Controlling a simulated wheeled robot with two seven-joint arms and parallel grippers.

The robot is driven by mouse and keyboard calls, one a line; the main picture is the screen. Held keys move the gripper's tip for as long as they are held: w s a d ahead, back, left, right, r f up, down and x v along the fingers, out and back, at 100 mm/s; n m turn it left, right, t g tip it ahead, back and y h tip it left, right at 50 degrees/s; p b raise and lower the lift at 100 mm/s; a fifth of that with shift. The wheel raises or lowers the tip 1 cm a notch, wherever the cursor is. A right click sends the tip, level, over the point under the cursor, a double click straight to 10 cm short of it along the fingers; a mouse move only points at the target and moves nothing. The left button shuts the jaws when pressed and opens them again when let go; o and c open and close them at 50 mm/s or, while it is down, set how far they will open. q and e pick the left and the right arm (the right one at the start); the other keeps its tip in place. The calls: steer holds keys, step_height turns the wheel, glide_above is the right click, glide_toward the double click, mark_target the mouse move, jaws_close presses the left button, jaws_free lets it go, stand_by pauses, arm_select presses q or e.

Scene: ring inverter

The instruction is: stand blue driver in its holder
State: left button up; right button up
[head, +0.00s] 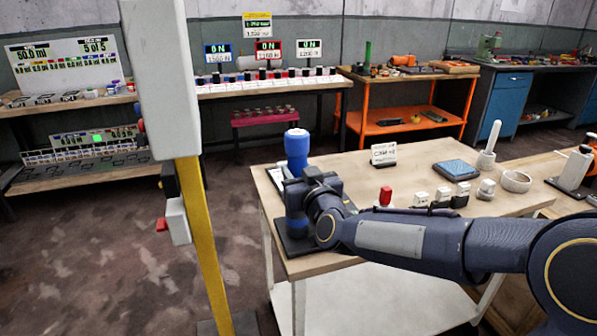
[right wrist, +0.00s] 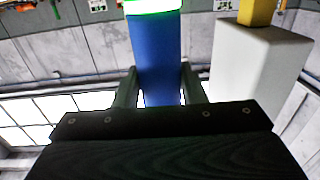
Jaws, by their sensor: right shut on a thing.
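The blue driver shows in the head view as a thick blue cylinder (head: 297,148) with a pale ring, standing roughly upright above my right gripper (head: 302,192). In the right wrist view the blue driver (right wrist: 158,60) is between the two fingers of my right gripper (right wrist: 158,88), with a glowing green and white band near the top of the picture. The gripper is shut on it. More blue (head: 297,225) shows below the gripper, over a black base plate (head: 293,244) at the table's left end. The gripper hides the middle, so I cannot tell whether the driver touches a holder. My left gripper is out of view.
A grey-white post (head: 165,80) with a yellow lower part (head: 205,250) stands left of the table (head: 350,180). A red-topped piece (head: 385,197), several white blocks, a blue pad (head: 455,169) and a white ring (head: 516,181) lie to the right.

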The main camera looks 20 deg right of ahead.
steer(key=shift+f, duration=0.1)
stand_by(0.7)
steer(key=o, duration=1.2)
steer(key=shift+f, duration=0.3)
steer(key=s+d+f+m+g+y, duration=0.1)
steer(key=s+f+g, duration=0.35)
steer(key=s, duration=0.65)
steer(key=s+d+f+m+g+y, duration=0.1)
steer(key=s+f+g, duration=0.3)
steer(key=s, duration=0.8)
steer(key=s+d+f+m+g+y, duration=0.1)
steer(key=s+d+f+g, duration=0.15)
steer(key=s+f, duration=0.6)
steer(key=s+a+r+g+p, duration=0.1)
steer(key=s+r+p, duration=0.2)
steer(key=r+p, duration=1.3)
step_height(320, 180, up, 2)
steer(key=shift+s+r, duration=0.1)
steer(key=shift+s, duration=0.1)
